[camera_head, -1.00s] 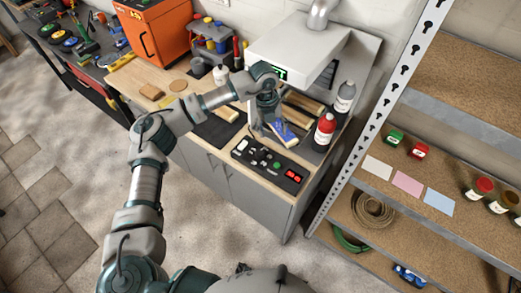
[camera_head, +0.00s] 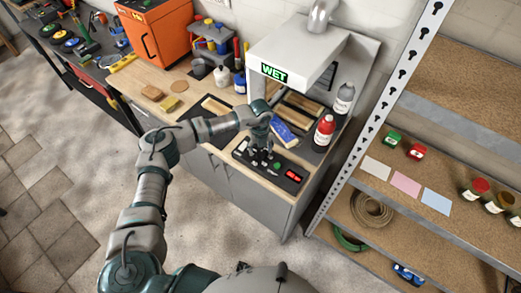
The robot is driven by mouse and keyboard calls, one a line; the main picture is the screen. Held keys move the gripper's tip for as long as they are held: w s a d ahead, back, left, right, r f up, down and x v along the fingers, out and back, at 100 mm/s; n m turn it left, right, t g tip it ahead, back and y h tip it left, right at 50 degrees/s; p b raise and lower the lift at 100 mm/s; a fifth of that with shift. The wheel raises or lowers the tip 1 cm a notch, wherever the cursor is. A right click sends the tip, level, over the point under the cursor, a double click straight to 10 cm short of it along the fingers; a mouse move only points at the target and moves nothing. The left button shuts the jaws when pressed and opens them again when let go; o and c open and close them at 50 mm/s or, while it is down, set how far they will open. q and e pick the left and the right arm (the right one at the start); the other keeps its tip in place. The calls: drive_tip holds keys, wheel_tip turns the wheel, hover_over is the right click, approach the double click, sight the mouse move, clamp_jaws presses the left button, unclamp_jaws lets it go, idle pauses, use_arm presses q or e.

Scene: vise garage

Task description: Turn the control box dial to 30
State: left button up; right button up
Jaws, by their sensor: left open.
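The black control box (camera_head: 286,178) lies along the front edge of the grey cabinet's top, with red lit displays at its right end and a green button near its middle. My left gripper (camera_head: 262,158) is open and points down over the left-middle part of the box. Its fingers cover some of the controls, so I cannot make out the dial or its setting. Whether the fingers touch a control is too small to tell. My right gripper is not in view.
A white hood with a green WET sign (camera_head: 274,72) stands behind the box. A red bottle (camera_head: 324,132), a grey bottle (camera_head: 344,98) and a blue brush-like item (camera_head: 284,134) stand or lie near it. A metal shelf (camera_head: 380,110) rises on the right.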

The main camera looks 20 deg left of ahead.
use_arm(q)
drive_tip(key=shift+f, duration=0.7)
drive_tip(key=c, duration=1.1)
drive_tip(key=shift+c, duration=0.2)
